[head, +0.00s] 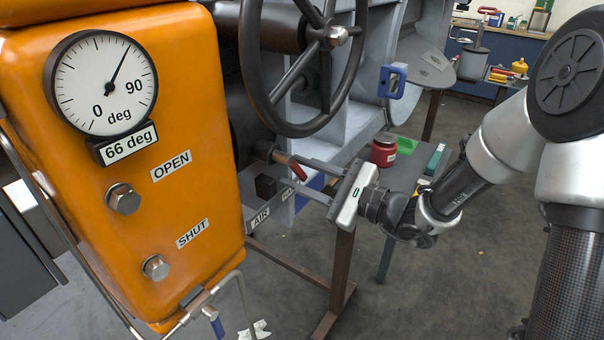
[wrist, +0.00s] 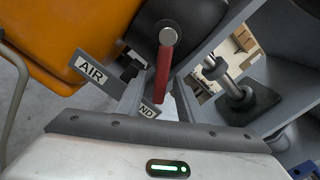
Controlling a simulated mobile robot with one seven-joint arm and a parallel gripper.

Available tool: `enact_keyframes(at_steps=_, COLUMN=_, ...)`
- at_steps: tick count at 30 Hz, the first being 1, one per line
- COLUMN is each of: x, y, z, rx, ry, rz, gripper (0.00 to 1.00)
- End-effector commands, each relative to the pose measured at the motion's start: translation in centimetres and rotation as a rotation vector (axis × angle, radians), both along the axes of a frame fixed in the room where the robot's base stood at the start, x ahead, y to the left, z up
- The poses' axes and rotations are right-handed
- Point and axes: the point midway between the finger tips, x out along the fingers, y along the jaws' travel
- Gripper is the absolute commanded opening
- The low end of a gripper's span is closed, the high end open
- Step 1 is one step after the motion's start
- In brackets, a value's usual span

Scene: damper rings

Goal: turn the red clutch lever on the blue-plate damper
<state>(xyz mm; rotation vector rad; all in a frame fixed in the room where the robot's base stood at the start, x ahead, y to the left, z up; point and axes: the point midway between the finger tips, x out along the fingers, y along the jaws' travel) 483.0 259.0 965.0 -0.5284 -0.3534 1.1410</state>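The red clutch lever (head: 282,158) sits low beside the orange housing, under the handwheel. In the wrist view the red lever (wrist: 163,75) runs down from a round metal pivot, between my two fingers. My gripper (head: 297,172) reaches in from the right. It is open, with one finger on each side of the lever; the wrist view also shows the gripper (wrist: 160,88) with gaps beside the lever. Whether a finger touches it I cannot tell. Labels AIR (wrist: 90,70) and a partly hidden one ending in ND (wrist: 148,112) lie near the lever. A blue plate (head: 393,81) hangs on the grey frame.
The orange housing (head: 190,110) carries a dial (head: 103,85) marked 66 deg and OPEN and SHUT labels. A dark handwheel (head: 262,70) overhangs the lever. A red tin (head: 384,150) stands on a small table behind my gripper. Floor at lower right is clear.

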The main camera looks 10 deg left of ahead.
Motion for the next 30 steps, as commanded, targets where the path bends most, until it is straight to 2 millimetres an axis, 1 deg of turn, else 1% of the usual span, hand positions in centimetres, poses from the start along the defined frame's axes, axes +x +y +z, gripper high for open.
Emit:
enact_keyframes(at_steps=7, x=-0.1, y=-0.2, z=0.0, rx=0.000, ry=0.002, rz=-0.001, gripper=0.34)
enact_keyframes(at_steps=21, x=-0.8, y=-1.8, z=0.0, rx=0.001, ry=0.003, rz=0.000, gripper=0.34)
enact_keyframes(at_steps=30, x=-0.8, y=-1.8, z=0.0, rx=0.001, ry=0.003, rz=0.000, gripper=0.34)
